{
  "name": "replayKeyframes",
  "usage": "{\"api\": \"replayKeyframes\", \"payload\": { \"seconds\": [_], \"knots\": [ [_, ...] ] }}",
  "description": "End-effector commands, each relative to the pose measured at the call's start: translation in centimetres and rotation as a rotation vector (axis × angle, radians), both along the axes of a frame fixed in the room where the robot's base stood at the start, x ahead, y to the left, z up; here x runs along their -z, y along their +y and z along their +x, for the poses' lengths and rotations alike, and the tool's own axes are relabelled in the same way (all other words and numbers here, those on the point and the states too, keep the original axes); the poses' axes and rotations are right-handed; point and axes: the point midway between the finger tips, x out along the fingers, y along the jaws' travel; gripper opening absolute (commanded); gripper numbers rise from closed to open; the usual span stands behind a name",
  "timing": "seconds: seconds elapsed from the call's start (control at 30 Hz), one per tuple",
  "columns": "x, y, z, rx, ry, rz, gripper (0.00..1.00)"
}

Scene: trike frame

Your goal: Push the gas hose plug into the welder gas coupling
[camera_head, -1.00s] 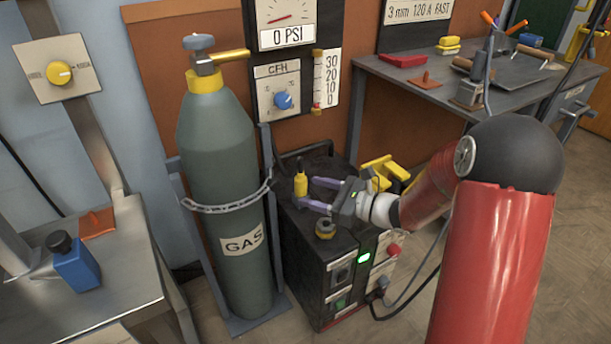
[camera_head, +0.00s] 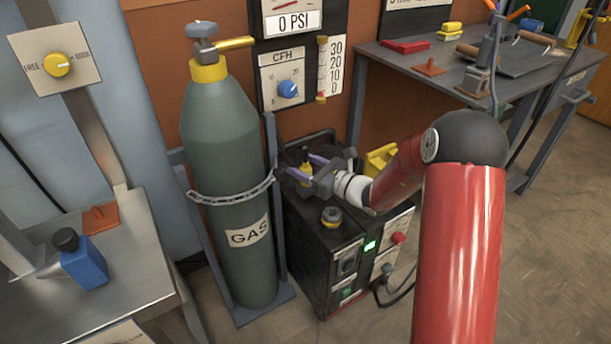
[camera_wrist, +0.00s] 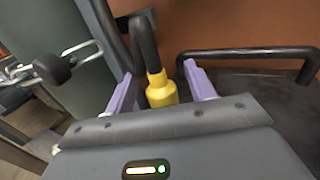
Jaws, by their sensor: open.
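The yellow gas hose plug (camera_head: 305,175) stands upright on top of the black welder (camera_head: 310,250), near its back. In the wrist view the plug (camera_wrist: 161,91) has a thick black hose rising from its top. My gripper (camera_head: 304,167) is open, with its purple fingers on either side of the plug. In the wrist view my gripper (camera_wrist: 158,75) shows gaps between the plug and both fingers, the left gap narrower. A brass-coloured ring fitting (camera_head: 331,217), seemingly the gas coupling, sits on the welder top nearer the front. The plug's lower end is hidden.
A chained grey gas cylinder (camera_head: 228,130) stands just left of the welder. A yellow object (camera_head: 379,160) is behind my wrist. A workbench (camera_head: 440,80) stands at the back right.

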Motion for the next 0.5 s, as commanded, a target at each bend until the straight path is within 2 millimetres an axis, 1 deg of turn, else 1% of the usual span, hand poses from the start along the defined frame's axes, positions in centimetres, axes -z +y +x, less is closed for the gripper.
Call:
{"api": "replayKeyframes", "payload": {
  "seconds": [0.1,0.4,0.47,0.5],
  "knots": [
    [0.01,-0.03,-0.02,0.0,0.0,0.0,0.55],
    [0.0,-0.03,-0.04,0.0,0.0,0.0,0.15],
    [0.0,-0.03,-0.04,0.0,0.0,0.0,0.07],
    [-0.02,-0.03,-0.04,0.0,0.0,0.0,0.06]
  ]
}}
